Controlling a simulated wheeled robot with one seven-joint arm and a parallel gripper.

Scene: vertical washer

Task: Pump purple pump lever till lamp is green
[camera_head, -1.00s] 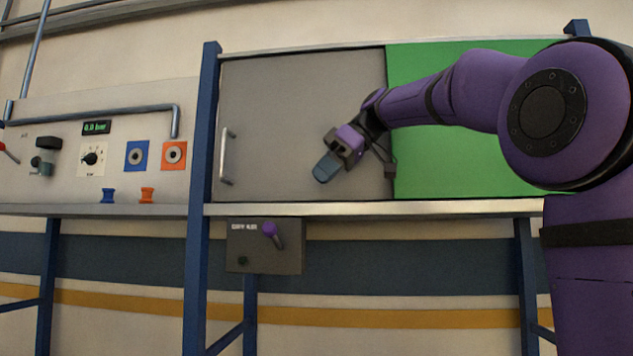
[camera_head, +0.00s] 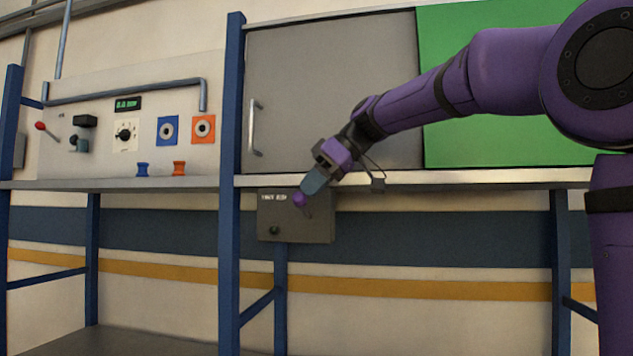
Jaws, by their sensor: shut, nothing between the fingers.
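The pump lever's purple knob (camera_head: 299,199) shows at the upper part of a grey box (camera_head: 318,228) mounted under the workbench. The lever's stem is a short dark piece to the right of the knob. A small dark green lamp (camera_head: 274,231) sits at the box's lower left and looks unlit. My gripper (camera_head: 311,184) is shut and empty, with its blue-grey fingers pointing down-left. Its tips overlap the top of the knob in the picture; whether they touch it I cannot tell.
The workbench edge (camera_head: 450,179) runs just behind my gripper. A grey sliding panel (camera_head: 335,90) with a handle (camera_head: 255,127) stands above it. A blue post (camera_head: 231,200) stands left of the box. A panel with a red-tipped lever (camera_head: 40,126) and dials is further left.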

